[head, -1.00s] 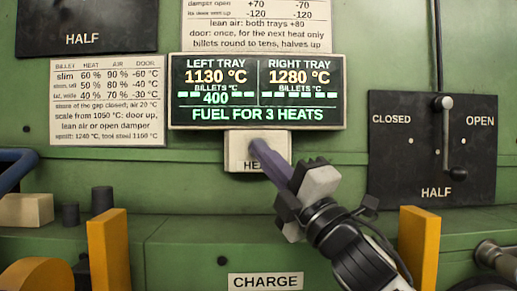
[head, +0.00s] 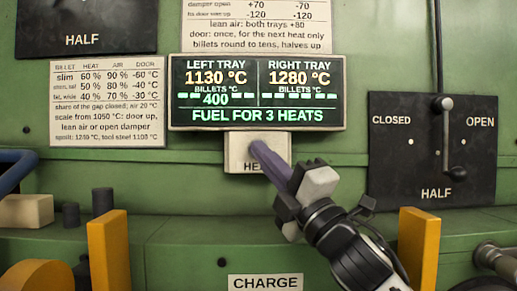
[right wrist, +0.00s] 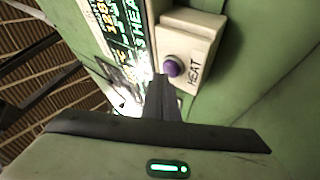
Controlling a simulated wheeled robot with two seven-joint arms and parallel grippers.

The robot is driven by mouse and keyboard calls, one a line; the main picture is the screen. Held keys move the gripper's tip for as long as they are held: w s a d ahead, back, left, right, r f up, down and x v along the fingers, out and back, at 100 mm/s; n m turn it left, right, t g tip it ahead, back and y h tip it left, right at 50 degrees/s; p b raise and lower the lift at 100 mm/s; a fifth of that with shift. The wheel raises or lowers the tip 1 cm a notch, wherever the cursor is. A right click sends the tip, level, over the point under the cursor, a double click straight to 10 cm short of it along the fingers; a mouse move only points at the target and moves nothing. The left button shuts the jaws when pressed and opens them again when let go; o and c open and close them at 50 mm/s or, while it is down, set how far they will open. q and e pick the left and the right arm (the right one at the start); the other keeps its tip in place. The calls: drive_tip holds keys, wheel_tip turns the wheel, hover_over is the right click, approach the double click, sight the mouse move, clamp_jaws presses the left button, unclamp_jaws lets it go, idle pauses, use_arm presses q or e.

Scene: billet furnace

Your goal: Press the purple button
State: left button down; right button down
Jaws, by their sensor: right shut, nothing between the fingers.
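The purple button (right wrist: 172,67) is a round knob on a cream box labelled HEAT (right wrist: 190,45), seen in the right wrist view. In the head view the HEAT box (head: 236,152) sits under the display, and my shut fingers cover the button's place. My right gripper (head: 258,150) is shut and empty, with its narrow fingers pointing up and left at the box. In the right wrist view its fingertips (right wrist: 161,80) are right beside the button; I cannot tell whether they touch it. My left gripper is not in view.
The display (head: 258,92) reads left tray 1130 °C, right tray 1280 °C, fuel for 3 heats. A black lever panel (head: 390,185) marked CLOSED, OPEN and HALF is at right. Yellow posts (head: 109,250) stand at both sides. A CHARGE label (head: 265,282) is below.

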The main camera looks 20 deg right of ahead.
drive_tip(key=shift+w+d, duration=0.15)
drive_tip(key=shift+w, duration=0.25)
idle(0.7)
idle(0.3)
drive_tip(key=shift+s+a, duration=0.2)
drive_tip(key=shift+s, duration=0.6)
drive_tip(key=s, duration=0.2)
drive_tip(key=s+a+p, duration=0.1)
drive_tip(key=s, duration=0.1)
drive_tip(key=shift+s+a, duration=0.2)
drive_tip(key=shift+s, duration=0.2)
idle(0.7)
